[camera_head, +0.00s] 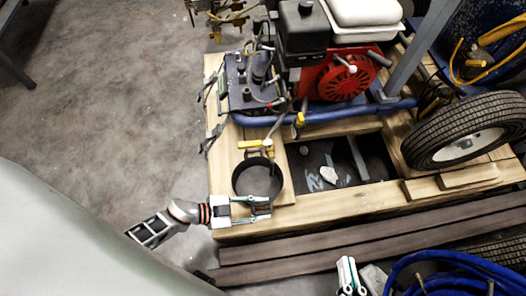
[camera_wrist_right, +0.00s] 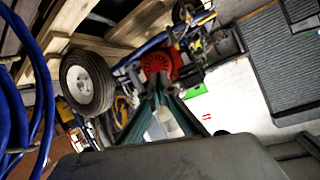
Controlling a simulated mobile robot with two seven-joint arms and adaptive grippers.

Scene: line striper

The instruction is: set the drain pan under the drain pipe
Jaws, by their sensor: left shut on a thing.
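The drain pan (camera_head: 249,186) is a round, dark, open pan at the left end of the wooden deck in the head view. My left gripper (camera_head: 262,208) is shut on its near rim. I cannot tell whether the pan rests on the planks or is held just above them. The drain pipe (camera_head: 272,136) slants down from the engine, with yellow handles beside it, and its lower end is close to the pan's far rim. My right gripper (camera_head: 348,268) is shut and empty at the bottom of the head view; its fingertips meet in the right wrist view (camera_wrist_right: 159,88).
The wooden deck (camera_head: 360,199) has a dark opening right of the pan, with a pale scrap (camera_head: 328,175) in it. The red engine (camera_head: 345,78) and blue frame stand behind. A wheel (camera_head: 468,131) is at right, and blue hose (camera_head: 440,262) lies at bottom right.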

